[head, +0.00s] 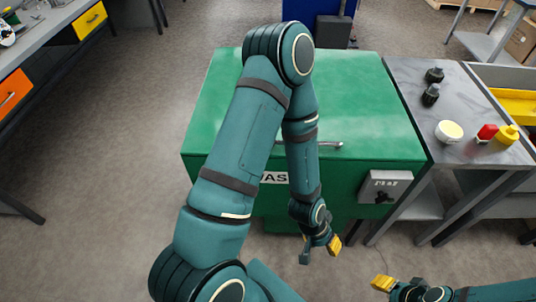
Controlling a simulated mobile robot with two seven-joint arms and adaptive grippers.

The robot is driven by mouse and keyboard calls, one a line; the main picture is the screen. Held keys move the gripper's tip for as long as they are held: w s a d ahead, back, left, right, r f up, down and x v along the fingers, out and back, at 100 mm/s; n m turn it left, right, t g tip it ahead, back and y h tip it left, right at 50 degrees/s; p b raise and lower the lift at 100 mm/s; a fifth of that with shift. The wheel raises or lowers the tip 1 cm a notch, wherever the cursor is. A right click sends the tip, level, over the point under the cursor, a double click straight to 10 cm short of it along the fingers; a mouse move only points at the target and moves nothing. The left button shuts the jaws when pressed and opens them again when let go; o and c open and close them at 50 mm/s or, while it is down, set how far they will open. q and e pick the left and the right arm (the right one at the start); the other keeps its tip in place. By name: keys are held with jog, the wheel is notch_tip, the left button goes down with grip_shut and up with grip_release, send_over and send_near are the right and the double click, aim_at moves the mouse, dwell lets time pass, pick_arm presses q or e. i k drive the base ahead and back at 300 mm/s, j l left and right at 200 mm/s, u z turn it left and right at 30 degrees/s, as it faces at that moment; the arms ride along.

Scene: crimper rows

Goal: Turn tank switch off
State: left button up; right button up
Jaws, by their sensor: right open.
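A small grey switch box (377,182) is fixed to the right part of the green cabinet's front. It has a short dark label, too small to read surely, and a black rotary knob (383,198); I cannot tell its setting. The green cabinet (375,105) has a closed lid. My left gripper (321,250) hangs below and left of the switch box, apart from it, its fingers spread and empty. My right gripper (386,287) is open at the bottom edge, well below the switch box, partly cut off.
A grey table (420,75) stands against the cabinet's right side, with dark bottles (431,94), a cup (449,131), a red bottle (487,132) and a yellow bottle (506,138). A bench with drawers (12,92) is at left. Floor in front of the switch is clear.

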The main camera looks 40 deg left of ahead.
aim_at(382, 197)
jog(key=l+u, duration=0.1)
jog(key=u, duration=0.35)
jog(key=k+l+u, duration=0.1)
jog(key=u, duration=0.35)
jog(key=l+u, duration=0.1)
jog(key=u, duration=0.3)
jog(key=k+l, duration=0.25)
jog(key=k+u, duration=0.05)
jog(key=k, duration=0.05)
